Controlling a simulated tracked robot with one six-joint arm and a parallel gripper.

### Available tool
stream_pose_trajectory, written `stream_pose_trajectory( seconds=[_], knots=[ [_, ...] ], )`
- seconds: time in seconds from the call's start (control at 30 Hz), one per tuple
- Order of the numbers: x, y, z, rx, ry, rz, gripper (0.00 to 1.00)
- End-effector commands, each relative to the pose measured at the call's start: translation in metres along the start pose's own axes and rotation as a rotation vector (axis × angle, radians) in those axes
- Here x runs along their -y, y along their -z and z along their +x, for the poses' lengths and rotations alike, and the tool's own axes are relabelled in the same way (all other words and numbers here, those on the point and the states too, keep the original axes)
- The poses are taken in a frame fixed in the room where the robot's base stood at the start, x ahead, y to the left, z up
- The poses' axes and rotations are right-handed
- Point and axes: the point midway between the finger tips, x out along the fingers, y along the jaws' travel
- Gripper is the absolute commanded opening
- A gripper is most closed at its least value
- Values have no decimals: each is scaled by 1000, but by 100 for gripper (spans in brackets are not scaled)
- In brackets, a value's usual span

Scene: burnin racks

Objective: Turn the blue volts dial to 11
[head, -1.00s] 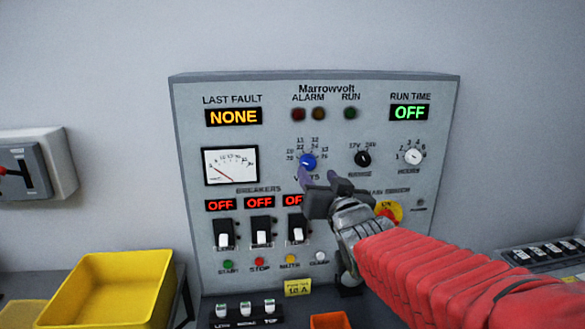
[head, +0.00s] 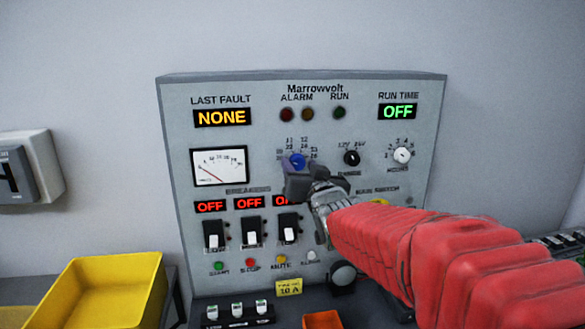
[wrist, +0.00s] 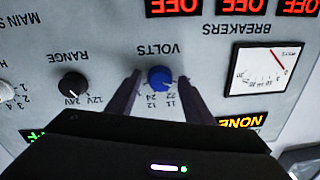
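The blue volts dial (head: 297,160) is a small round knob on the grey panel, with printed numbers such as 11, 22, 12 and 24 around it. In the wrist view, which is upside down, the blue dial (wrist: 160,77) lies between my two dark fingers. My gripper (wrist: 159,76) is open, with one finger on each side of the knob and a gap visible. I cannot tell whether the tips reach past its face. In the head view my gripper (head: 302,170) is just below the dial and hides its lower edge. The dial's pointer is not clearly readable.
The black range knob (head: 352,158) and white hours knob (head: 402,155) are to the right. The analog meter (head: 219,166) is to the left. Breaker switches (head: 251,235) are below, their displays reading OFF. A yellow bin (head: 100,292) stands at lower left.

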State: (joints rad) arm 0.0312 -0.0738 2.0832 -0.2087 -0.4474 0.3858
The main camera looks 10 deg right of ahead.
Motion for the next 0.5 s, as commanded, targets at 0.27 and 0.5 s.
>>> stream_pose_trajectory(
  seconds=[0.27, 0.5],
  knots=[
    [0, 0, 0, 0, 0, 0, 27],
    [0, 0, 0, 0, 0, 0, 10]
  ],
)
